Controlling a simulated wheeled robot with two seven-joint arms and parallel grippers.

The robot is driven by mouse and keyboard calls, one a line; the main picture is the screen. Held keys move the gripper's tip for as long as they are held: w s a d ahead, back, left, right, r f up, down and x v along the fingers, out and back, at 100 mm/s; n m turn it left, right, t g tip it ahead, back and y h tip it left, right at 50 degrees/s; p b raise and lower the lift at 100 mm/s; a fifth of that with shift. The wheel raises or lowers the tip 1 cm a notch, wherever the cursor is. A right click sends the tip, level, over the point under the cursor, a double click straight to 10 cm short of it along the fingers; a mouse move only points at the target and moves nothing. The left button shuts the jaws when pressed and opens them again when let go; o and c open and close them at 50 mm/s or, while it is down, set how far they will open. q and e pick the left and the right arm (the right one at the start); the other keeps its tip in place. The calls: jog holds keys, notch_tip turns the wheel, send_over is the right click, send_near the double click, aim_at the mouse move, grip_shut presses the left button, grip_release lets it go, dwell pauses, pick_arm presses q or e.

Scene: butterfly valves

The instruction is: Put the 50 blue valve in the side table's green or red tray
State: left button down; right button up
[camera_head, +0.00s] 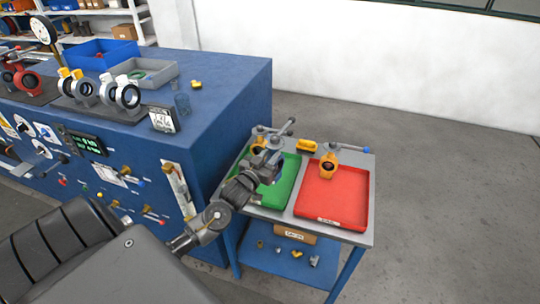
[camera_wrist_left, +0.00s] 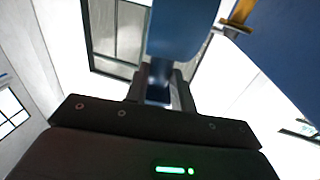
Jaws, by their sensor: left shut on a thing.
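The side table (camera_head: 285,224) carries a green tray (camera_head: 285,187) on the left and a red tray (camera_head: 345,205) on the right. My left gripper (camera_head: 265,160) is over the green tray, and my arm hides much of that tray. In the left wrist view the fingers (camera_wrist_left: 160,88) are shut on a blue part (camera_wrist_left: 183,30), seen close up. In the head view a valve with a grey lever (camera_head: 284,127) shows at the gripper, partly hidden; I cannot tell whether it touches the tray. A yellow valve (camera_head: 328,162) with a blue-tipped lever stands at the red tray's back. My right gripper is not in view.
The blue workbench (camera_head: 225,85) stands left of the table, with several valves (camera_head: 110,90), a blue bin (camera_head: 102,55) and a grey bin (camera_head: 145,73) on it. A yellow piece (camera_head: 306,146) lies behind the trays. Small parts sit on the lower shelf. Floor is clear at right.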

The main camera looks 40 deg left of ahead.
pick_arm(q)
notch_tip(320, 180, down, 3)
jog(key=shift+r+b, duration=0.1)
jog(key=shift+b, duration=1.15)
notch_tip(320, 180, down, 3)
jog(key=shift+r+b, duration=0.2)
jog(key=shift+b, duration=0.55)
jog(key=shift+f+b, duration=0.45)
jog(key=shift+f, duration=0.4)
jog(key=shift+f, duration=0.3)
jog(key=shift+f+b, duration=0.55)
jog(key=shift+b, duration=0.05)
jog(key=shift+f, duration=0.2)
dwell(0.6)
